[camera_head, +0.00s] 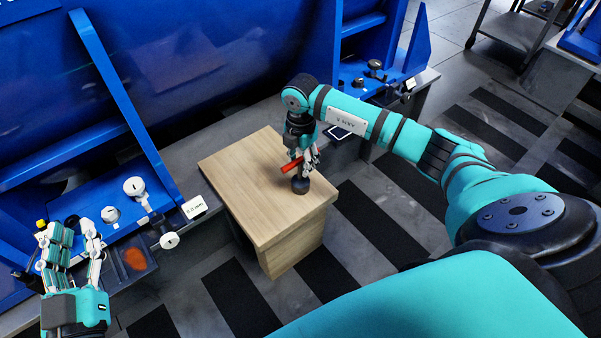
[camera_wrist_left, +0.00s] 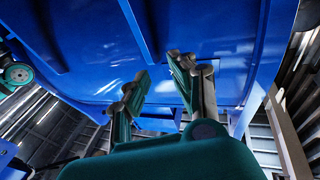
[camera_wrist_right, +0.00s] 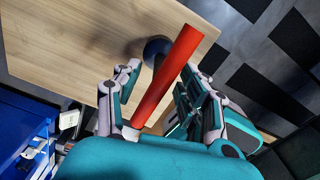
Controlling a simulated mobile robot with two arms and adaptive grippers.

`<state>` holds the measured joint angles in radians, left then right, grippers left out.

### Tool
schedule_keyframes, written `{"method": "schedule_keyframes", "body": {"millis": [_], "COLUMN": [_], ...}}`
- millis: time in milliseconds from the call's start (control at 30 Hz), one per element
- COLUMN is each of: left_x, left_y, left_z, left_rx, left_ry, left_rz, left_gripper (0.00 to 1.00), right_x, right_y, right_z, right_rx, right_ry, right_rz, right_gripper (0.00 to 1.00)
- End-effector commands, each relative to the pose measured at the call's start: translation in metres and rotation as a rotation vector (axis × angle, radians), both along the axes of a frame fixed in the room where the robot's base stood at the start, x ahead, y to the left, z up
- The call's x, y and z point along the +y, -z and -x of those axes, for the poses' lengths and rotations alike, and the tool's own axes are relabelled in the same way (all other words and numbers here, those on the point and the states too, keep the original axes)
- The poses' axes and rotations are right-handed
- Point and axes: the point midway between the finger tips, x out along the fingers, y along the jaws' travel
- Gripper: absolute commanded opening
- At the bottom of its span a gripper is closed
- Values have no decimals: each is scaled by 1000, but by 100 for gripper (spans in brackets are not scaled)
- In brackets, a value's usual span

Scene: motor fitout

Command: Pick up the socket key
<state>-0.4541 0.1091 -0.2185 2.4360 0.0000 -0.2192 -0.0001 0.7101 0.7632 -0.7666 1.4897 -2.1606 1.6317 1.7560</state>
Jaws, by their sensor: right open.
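The socket key stands on the wooden table top in the head view, with a red bar handle (camera_head: 291,164) and a dark round base (camera_head: 300,187). In the right wrist view its red bar (camera_wrist_right: 170,78) runs slantwise between the fingers, with the dark base (camera_wrist_right: 157,47) on the table beyond. My right gripper (camera_head: 303,164) is open above the table, with its fingers on either side of the red bar. I cannot tell whether they touch it. My left gripper (camera_head: 74,240) is open and empty at the lower left, far from the key.
The wooden table (camera_head: 235,180) is otherwise clear. A large blue machine frame (camera_head: 200,60) stands behind it. White-topped knobs (camera_head: 134,187) and small parts lie on the blue ledge near my left gripper. A dark trolley (camera_head: 515,35) stands at the upper right.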

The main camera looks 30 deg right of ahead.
Motion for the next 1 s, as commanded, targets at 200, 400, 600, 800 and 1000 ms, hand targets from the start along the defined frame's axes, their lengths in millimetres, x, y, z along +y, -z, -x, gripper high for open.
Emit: {"method": "schedule_keyframes", "body": {"millis": [200,400,600,800,1000], "left_x": [-3,-3,-3,-3,-3], "left_y": [-38,-64,-71,-70,-70], "left_z": [12,26,30,30,30], "left_rx": [-242,-397,-435,-433,-432], "left_ry": [16,24,25,25,25], "left_rz": [67,110,121,120,120], "left_gripper": [25,25,25,25,25], "right_x": [1,1,1,1,1], "right_y": [25,41,43,43,43], "right_z": [0,0,0,0,0], "right_rx": [1,1,1,1,1], "right_ry": [0,1,0,0,0], "right_rz": [-1,-1,0,0,0], "right_gripper": [42,42,42,34,8]}}
